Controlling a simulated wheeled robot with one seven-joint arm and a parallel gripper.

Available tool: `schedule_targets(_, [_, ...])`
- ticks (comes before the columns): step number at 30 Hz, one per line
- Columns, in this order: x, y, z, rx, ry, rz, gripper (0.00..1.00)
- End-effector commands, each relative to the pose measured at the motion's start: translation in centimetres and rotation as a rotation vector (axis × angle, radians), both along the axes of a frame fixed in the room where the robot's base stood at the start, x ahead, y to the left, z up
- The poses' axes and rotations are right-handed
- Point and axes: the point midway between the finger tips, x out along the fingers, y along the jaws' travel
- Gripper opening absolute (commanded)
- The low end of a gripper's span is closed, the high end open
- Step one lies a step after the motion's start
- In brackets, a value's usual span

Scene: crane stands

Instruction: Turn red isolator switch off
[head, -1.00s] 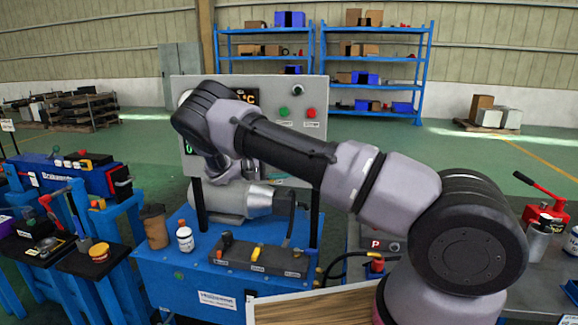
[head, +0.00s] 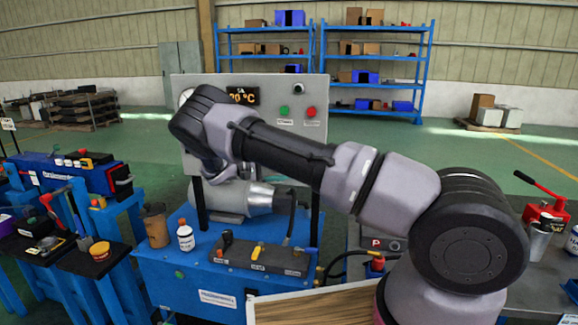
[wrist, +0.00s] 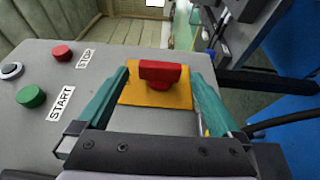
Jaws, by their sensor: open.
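The red isolator switch (wrist: 160,74) shows in the wrist view as a red handle on a yellow square plate (wrist: 158,96) fixed to the grey panel. My gripper (wrist: 160,82) is open. Its two teal fingers stand on either side of the red handle, apart from it, with a visible gap on each side. In the head view my arm hides the switch and the gripper. The grey control panel (head: 310,150) stands upright behind the arm.
A green START button (wrist: 31,96), a red STOP button (wrist: 62,52) and a black-and-white knob (wrist: 11,70) sit on the panel left of the gripper. Below the panel, a blue bench (head: 165,275) holds a brown cup (head: 155,226), a white bottle (head: 185,237) and a lever block (head: 262,258).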

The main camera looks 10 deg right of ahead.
Motion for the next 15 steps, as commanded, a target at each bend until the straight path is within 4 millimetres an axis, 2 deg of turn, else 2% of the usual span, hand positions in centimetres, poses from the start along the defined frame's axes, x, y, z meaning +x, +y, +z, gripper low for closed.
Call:
schedule_targets(9, [0.0, 6.4, -0.2, -0.001, -0.002, 0.005, 1.0])
schedule_targets(15, [0.0, 8.8, -0.2, -0.001, 0.0, 0.002, 1.0])
